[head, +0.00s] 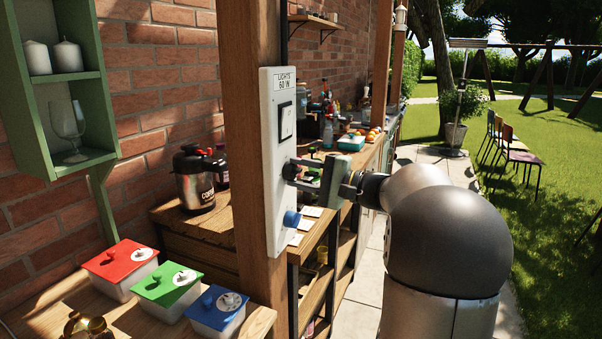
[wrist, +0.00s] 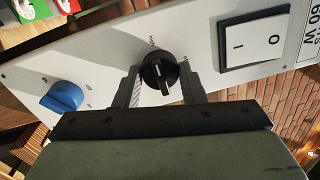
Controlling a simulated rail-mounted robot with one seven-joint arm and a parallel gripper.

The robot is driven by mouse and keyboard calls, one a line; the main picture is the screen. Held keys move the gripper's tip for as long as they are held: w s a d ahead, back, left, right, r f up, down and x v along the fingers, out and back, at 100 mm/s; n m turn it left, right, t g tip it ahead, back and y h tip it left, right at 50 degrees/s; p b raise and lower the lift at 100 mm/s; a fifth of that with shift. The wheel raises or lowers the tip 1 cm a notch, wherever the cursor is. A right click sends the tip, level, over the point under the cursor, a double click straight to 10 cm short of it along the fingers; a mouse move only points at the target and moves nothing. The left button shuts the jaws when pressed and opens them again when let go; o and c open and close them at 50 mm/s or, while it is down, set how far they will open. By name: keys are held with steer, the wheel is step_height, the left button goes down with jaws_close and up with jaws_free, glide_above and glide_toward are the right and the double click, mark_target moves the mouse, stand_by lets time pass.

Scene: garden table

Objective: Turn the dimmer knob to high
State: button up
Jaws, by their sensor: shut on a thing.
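A pale grey panel (head: 279,222) headed "LIGHTS 60 W" is fixed upright on a wooden post. It carries a white rocker switch (wrist: 258,42), a round black knob (wrist: 159,70) and a blue knob (wrist: 63,97). In the wrist view my gripper (wrist: 160,80) has one finger on each side of the black knob and is shut on it. The knob's white pointer line points toward the palm in that view; small print around it is hard to read. In the head view my gripper (head: 291,170) meets the panel between the switch and the blue knob (head: 291,218), hiding the black knob.
Red, green and blue lidded boxes (head: 121,265) stand on a wooden surface at lower left. A dark canister (head: 195,180) stands behind the post. A green wall shelf (head: 62,88) holds candles and a glass. A cluttered counter runs behind the panel; paving and lawn lie right.

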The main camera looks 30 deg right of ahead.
stand_by(0.3)
steer(key=o, duration=1)
steer(key=b+v, duration=0.2)
steer(key=v, duration=1.5)
steer(key=shift+s+d, duration=0.15)
steer(key=shift+d, duration=0.05)
